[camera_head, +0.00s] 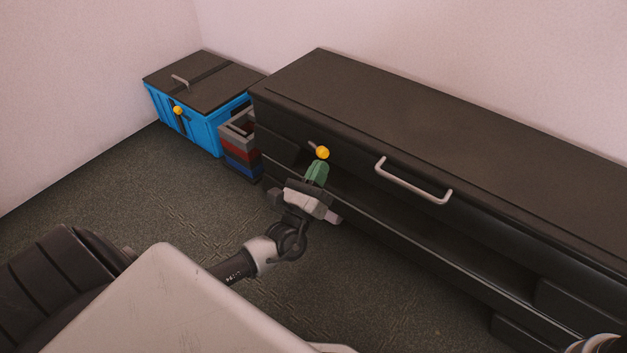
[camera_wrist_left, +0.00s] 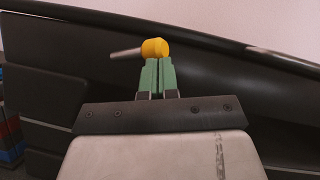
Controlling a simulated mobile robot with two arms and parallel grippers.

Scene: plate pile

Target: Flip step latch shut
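The latch on the front of the long black cabinet (camera_head: 440,130) has a yellow knob (camera_head: 322,152) and a short grey metal lever (camera_head: 312,146). In the left wrist view the knob (camera_wrist_left: 154,48) is above my fingertips, with the lever (camera_wrist_left: 126,53) pointing left. My left gripper (camera_head: 317,172) is at the cabinet front, just below the knob. Its green fingers (camera_wrist_left: 158,66) are together with only a thin line between them, and nothing shows held. The fingertips are at or very close to the knob; I cannot tell whether they touch.
A grey bar handle (camera_head: 413,182) sticks out right of the latch. A blue box (camera_head: 187,118) with a dark lid and its own yellow knob (camera_head: 178,110) stands at the back left. Stacked crates (camera_head: 240,150) sit between it and the cabinet. Floor in front is clear.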

